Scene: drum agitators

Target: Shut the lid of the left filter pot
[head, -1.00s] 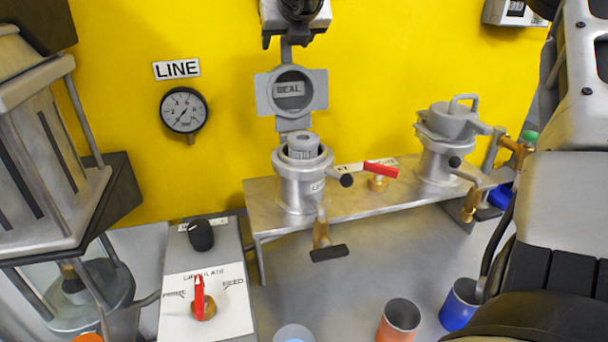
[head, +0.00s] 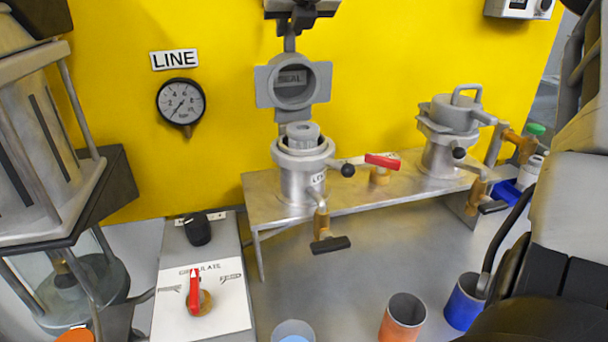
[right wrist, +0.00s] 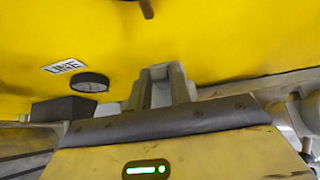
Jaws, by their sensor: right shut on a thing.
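The left filter pot (head: 301,185) stands on the metal bench, with a grey round insert (head: 302,132) showing in its open mouth. Its lid (head: 266,86) stands upright behind the mouth, open, with its inner face marked SEAL towards me. My right gripper (head: 290,28) comes down from the top edge and is shut on the narrow tab above the lid. In the right wrist view, my right gripper's fingers (right wrist: 165,85) show in front of the yellow wall; the lid cannot be made out there. My left gripper is not in view.
The right filter pot (head: 440,155) has its lid down. A red-handled valve (head: 381,162) sits between the pots. A black knob (head: 347,170) juts from the left pot. Orange (head: 402,318) and blue (head: 463,305) cups stand in front. A gauge (head: 181,103) hangs at left.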

